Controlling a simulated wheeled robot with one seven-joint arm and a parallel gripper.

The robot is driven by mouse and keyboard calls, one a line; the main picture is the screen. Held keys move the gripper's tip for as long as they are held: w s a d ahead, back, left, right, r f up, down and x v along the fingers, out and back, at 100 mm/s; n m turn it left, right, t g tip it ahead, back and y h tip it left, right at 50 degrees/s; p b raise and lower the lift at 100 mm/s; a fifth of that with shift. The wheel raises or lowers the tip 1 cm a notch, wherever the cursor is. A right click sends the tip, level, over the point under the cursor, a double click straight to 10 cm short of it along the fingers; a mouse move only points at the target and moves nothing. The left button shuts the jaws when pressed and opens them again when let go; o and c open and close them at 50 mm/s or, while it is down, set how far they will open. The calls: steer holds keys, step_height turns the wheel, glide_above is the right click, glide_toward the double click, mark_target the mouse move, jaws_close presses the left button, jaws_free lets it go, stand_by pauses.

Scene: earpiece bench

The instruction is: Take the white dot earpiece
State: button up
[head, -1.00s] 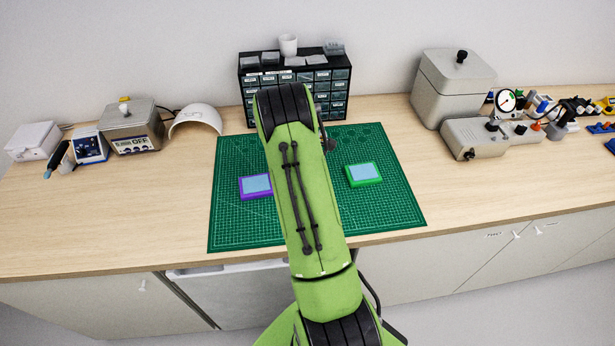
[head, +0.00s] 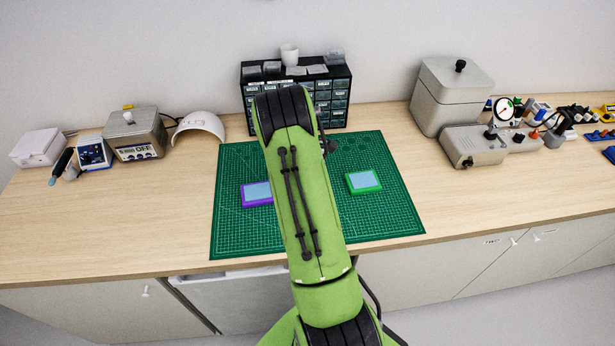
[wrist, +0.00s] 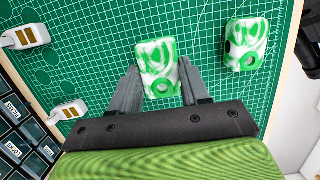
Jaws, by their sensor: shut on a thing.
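In the wrist view, my gripper (wrist: 158,72) is shut on a green-and-white marbled earpiece (wrist: 156,55), with one finger on each side of it. A round green ring mark shows at its near end. A second marbled earpiece (wrist: 245,36) lies to the right on the mat, apart from my gripper, also with a ring mark. I cannot tell for sure which one bears a white dot. In the head view my arm hides my gripper and both earpieces.
The green cutting mat (head: 235,235) carries a purple-rimmed pad (head: 257,194) and a green-rimmed pad (head: 363,181). A black drawer cabinet (head: 335,112) stands behind. Two white pieces with gold contacts, one upper (wrist: 25,37) and one lower (wrist: 69,110), lie left in the wrist view.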

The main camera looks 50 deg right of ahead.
steer(key=shift+s+d+p+v, duration=0.1)
steer(key=shift+d+p+v, duration=0.05)
steer(key=shift+p+v, duration=0.6)
steer(key=shift+s+d+p+v, duration=0.15)
steer(key=shift+p+v, duration=0.25)
steer(key=shift+v, duration=0.5)
steer(key=shift+s+d+p+v, duration=0.1)
steer(key=shift+p+v, duration=0.5)
steer(key=shift+v, duration=0.25)
